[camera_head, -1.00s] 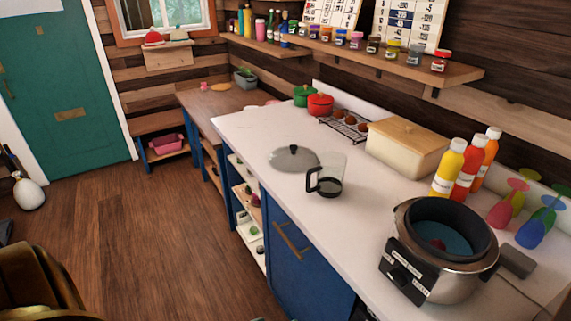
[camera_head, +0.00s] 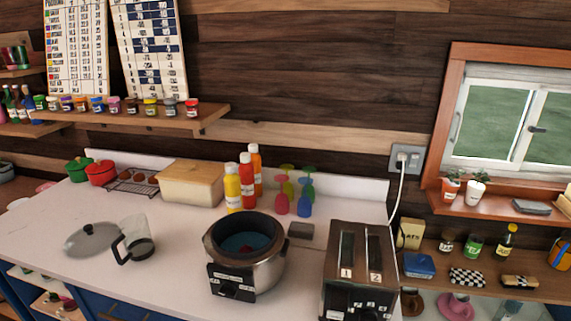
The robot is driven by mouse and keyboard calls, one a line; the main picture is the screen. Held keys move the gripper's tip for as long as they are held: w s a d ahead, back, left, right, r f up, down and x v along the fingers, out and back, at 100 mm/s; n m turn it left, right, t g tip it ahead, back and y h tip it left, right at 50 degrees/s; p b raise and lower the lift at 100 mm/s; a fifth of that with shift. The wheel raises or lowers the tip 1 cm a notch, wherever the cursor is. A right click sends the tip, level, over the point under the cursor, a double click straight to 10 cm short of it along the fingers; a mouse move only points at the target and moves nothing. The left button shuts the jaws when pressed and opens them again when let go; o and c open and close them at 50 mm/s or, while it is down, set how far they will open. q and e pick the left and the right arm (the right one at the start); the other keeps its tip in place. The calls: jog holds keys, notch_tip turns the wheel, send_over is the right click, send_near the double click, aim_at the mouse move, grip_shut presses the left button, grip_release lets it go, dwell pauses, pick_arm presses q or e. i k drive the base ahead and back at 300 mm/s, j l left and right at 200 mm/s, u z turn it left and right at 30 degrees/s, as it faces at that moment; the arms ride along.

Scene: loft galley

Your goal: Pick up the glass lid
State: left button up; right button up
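The glass lid (camera_head: 92,239) is a round, greyish, see-through lid with a dark knob on top. It lies on the white counter (camera_head: 180,280) at the left, knob up. A glass coffee pot (camera_head: 135,243) with a black handle stands just right of it, close to its edge. An open slow cooker (camera_head: 245,258) with a silver body and dark pot stands farther right on the counter, with something blue and a small red thing inside. Neither of my grippers shows in the view.
A toaster (camera_head: 360,270) stands right of the slow cooker. Sauce bottles (camera_head: 247,178), a bread box (camera_head: 190,183), a wire rack (camera_head: 133,182) and red and green pots (camera_head: 100,173) line the back. The counter in front of the coffee pot is clear.

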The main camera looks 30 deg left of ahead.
aim_at(92, 239)
jog(key=k+j+z, duration=0.1)
jog(key=j+z, duration=0.3)
jog(key=k+j+z, duration=0.15)
jog(key=j+z, duration=0.25)
jog(key=k+j+z, duration=0.2)
jog(key=z, duration=0.2)
jog(key=k+j+z, duration=0.25)
jog(key=z, duration=0.15)
jog(key=k+j+z, duration=0.3)
jog(key=k+z, duration=0.15)
jog(key=k+j+z, duration=0.15)
jog(key=k+z, duration=0.3)
